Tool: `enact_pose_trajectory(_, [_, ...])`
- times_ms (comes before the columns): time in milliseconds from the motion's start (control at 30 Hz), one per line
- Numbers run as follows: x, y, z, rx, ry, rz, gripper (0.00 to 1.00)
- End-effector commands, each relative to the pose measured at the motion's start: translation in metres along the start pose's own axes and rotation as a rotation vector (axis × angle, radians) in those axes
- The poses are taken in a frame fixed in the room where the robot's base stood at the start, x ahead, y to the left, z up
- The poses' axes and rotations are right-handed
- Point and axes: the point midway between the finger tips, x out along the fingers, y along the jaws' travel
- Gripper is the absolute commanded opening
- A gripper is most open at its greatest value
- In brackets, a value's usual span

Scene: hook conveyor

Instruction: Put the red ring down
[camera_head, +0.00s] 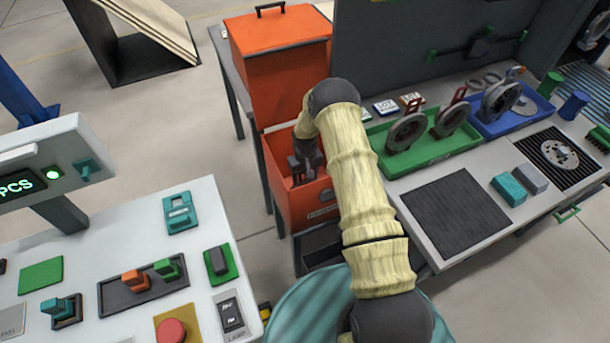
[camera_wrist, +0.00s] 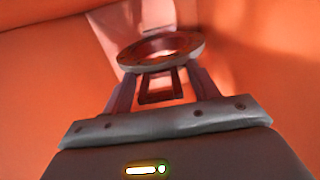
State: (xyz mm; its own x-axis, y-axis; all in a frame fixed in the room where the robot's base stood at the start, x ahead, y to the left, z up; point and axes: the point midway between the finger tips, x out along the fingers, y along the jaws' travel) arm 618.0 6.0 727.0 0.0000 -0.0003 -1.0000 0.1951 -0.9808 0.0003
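The ring (camera_wrist: 162,49) is a grey disc with a reddish sheen and a dark red frame-shaped handle (camera_wrist: 160,86) in the wrist view. It is inside the open orange bin (camera_head: 318,206); I cannot tell whether it touches the bottom. My gripper (camera_wrist: 163,76) is in the bin, pointing down, its fingers on either side of the handle. It also shows in the head view (camera_head: 305,178). Slim gaps seem to show beside the handle, but whether the fingers press on it is unclear. In the head view the ring is mostly hidden by my gripper.
A taller orange box (camera_head: 280,62) stands directly behind the bin. To the right, a workbench holds a green tray (camera_head: 440,150) with similar grey rings, a blue tray (camera_head: 510,122) and a dark mat (camera_head: 455,213). A control desk (camera_head: 205,208) stands at the left.

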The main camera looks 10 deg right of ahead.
Motion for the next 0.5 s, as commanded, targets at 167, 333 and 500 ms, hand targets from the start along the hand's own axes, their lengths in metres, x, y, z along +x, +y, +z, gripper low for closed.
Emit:
enact_pose_trajectory(167, [0.0, 0.0, 0.0, 0.0, 0.0, 0.0, 0.62])
enact_pose_trajectory(333, [-0.002, 0.0, 0.0, 0.0, 0.0, 0.0, 0.62])
enact_pose_trajectory(500, [-0.013, 0.0, -0.001, 0.0, 0.003, 0.0, 0.62])
